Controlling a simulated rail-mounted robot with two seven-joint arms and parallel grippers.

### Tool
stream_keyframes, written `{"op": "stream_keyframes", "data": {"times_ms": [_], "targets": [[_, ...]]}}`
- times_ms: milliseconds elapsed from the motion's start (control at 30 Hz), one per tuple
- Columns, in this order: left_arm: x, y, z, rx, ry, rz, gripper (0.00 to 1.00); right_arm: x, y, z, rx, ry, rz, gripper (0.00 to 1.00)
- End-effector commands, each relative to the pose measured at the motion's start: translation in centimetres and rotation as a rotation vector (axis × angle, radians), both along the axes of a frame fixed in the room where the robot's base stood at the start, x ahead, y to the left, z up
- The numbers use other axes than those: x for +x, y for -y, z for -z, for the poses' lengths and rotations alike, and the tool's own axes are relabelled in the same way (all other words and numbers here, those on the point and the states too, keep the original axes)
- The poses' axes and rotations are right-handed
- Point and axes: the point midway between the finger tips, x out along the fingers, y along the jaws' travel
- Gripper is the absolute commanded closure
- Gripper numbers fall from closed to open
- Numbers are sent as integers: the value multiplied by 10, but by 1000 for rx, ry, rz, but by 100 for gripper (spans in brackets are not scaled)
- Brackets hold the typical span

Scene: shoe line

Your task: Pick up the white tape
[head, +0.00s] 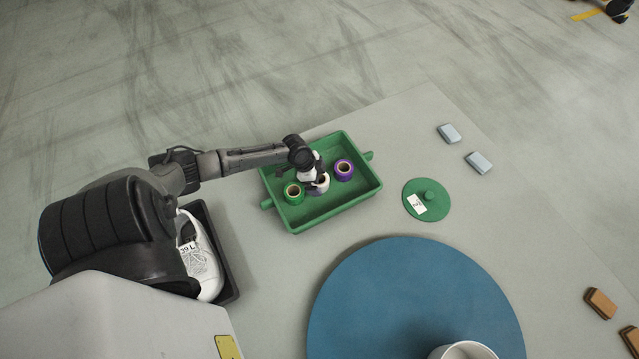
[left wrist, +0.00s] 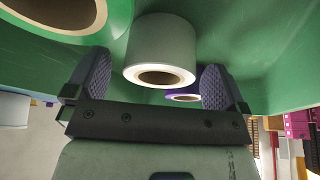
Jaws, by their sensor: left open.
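The white tape (head: 321,183) stands in the green tray (head: 345,207), between a green tape roll (head: 293,192) and a purple tape roll (head: 344,169). My left gripper (head: 312,188) reaches down into the tray at the white tape and partly covers it. In the left wrist view the white tape (left wrist: 160,55) lies between the two open fingers of my left gripper (left wrist: 158,85), with a gap at the right finger. My right gripper is not in view.
A green lidded disc (head: 426,200) with a label lies right of the tray. A large blue round surface (head: 400,290) with a white cup (head: 462,350) is in front. A white shoe (head: 200,262) sits in a dark tray at left. Light blocks (head: 449,133) and brown blocks (head: 600,303) lie at right.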

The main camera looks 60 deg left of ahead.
Motion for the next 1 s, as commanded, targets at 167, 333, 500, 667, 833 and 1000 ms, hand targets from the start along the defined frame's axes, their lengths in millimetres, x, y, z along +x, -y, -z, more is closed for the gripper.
{"op": "stream_keyframes", "data": {"times_ms": [167,333,500,667,833,1000], "targets": [[4,3,13,1,0,-1,0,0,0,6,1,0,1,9],[5,3,14,1,0,0,0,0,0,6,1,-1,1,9],[4,3,14,1,0,0,6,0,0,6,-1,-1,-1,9],[4,3,14,1,0,0,21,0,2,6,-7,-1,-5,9],[4,3,14,1,0,0,37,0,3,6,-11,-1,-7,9],[4,3,14,1,0,0,54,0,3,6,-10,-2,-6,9]]}}
